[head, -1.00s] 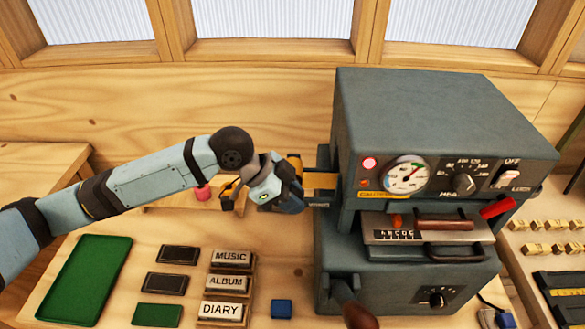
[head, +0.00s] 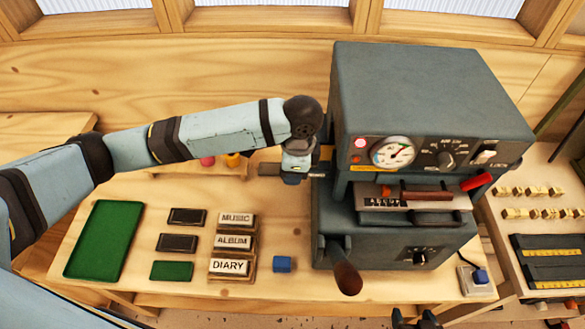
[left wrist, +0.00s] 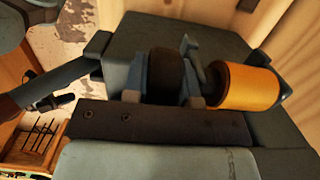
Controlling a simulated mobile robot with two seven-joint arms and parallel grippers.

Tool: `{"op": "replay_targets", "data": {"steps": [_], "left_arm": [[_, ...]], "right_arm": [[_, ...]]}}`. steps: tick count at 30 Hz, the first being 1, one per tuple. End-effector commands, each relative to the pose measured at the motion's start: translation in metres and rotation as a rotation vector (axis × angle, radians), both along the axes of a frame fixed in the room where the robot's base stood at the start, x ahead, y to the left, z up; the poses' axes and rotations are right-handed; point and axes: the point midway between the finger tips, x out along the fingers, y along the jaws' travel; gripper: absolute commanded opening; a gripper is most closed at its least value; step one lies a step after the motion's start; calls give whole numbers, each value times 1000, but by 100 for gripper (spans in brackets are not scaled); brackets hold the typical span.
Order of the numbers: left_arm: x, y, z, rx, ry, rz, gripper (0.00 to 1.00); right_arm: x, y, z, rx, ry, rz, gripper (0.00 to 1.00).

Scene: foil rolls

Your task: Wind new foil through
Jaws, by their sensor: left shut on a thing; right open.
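The grey foil press (head: 420,110) stands right of centre. My left gripper (head: 296,172) is at its left side. In the left wrist view its jaws (left wrist: 168,78) are shut on a dark round knob (left wrist: 164,70). An orange-gold foil roll (left wrist: 248,87) sits on a spindle right beside the knob. In the head view my arm hides most of that area. A pink roll (head: 207,161) and an orange roll (head: 232,159) stand on a small wooden shelf behind my forearm. My right gripper (head: 414,320) shows at the bottom edge, open, its jaws apart and empty.
A green tray (head: 105,240), several dark and green covers, stamped labels (head: 231,242) on a wooden block and a blue block (head: 282,264) lie left of the press. The press handle (head: 347,278) juts forward. Brass type pieces (head: 540,213) lie at the right.

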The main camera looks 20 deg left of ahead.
Motion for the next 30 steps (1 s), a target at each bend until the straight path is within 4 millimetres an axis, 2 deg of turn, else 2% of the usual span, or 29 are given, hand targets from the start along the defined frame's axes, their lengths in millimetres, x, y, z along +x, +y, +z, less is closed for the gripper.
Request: {"op": "replay_targets", "data": {"steps": [7, 21, 22, 24, 25, 30], "left_arm": [[0, 0, -1, 60, 17, 0, 2], [0, 0, -2, 70, 21, 0, 2], [0, 0, -2, 70, 21, 0, 32], [0, 0, -2, 70, 21, 0, 48], [0, 0, -2, 70, 21, 0, 51], [0, 0, -1, 69, 21, 0, 51]], "right_arm": [[1, 0, 3, -2, -7, 4, 67], [1, 1, 4, -1, -10, 8, 67], [1, 1, 4, -1, -9, 8, 67], [1, 1, 3, -2, -7, 8, 67], [0, 1, 3, -2, -6, 8, 67], [0, 0, 1, -3, -3, 7, 67]]}}
